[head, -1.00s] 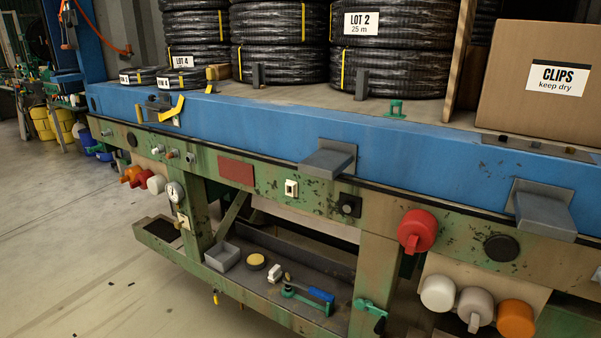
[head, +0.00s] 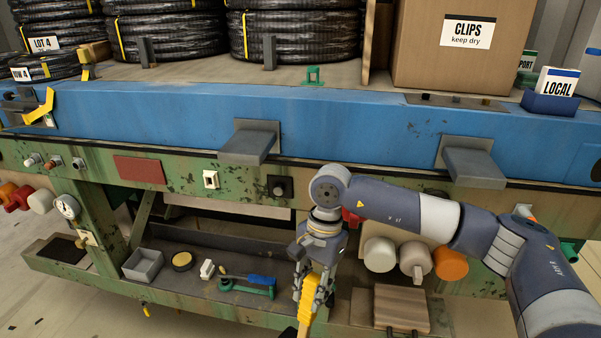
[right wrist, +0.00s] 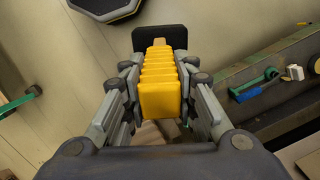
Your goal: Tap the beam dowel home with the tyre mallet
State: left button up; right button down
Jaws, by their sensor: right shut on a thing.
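My right gripper (head: 308,277) is shut on a yellow ribbed grip (head: 308,297), which looks like the tyre mallet's handle. A light wooden length shows below it at the picture's bottom edge. In the right wrist view the yellow grip (right wrist: 160,83) stands between both fingers, with a black block (right wrist: 158,38) beyond it, perhaps the mallet head. The blue beam (head: 340,115) runs across the workbench, well above the gripper. Grey blocks stick out of its face, one left (head: 250,142) and one right (head: 472,160). I cannot tell which part is the beam dowel. My left gripper is out of view.
The lower shelf holds a grey tray (head: 143,266), a round yellow-topped tin (head: 182,261) and a blue-handled tool (head: 261,279). Red, white and orange caps project from the green front near my arm. Hose coils and a CLIPS box (head: 440,60) stand above the beam.

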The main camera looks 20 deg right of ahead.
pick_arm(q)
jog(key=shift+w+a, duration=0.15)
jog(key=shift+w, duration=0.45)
pick_arm(e)
jog(key=w+r+m+t+y, duration=0.1)
jog(key=w+r+m, duration=0.3)
jog(key=r, duration=0.7)
jog(key=w+r+m+t+y, duration=0.1)
jog(key=w+r+m+t, duration=0.2)
jog(key=r+m, duration=0.6)
notch_tip(320, 180, up, 4)
jog(key=shift+w+d+f+t+y, duration=0.2)
jog(key=shift+w+d+t+y, duration=0.1)
jog(key=shift+w+d, duration=0.1)
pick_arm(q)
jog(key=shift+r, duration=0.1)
pick_arm(e)
jog(key=shift+a+r, duration=0.1)
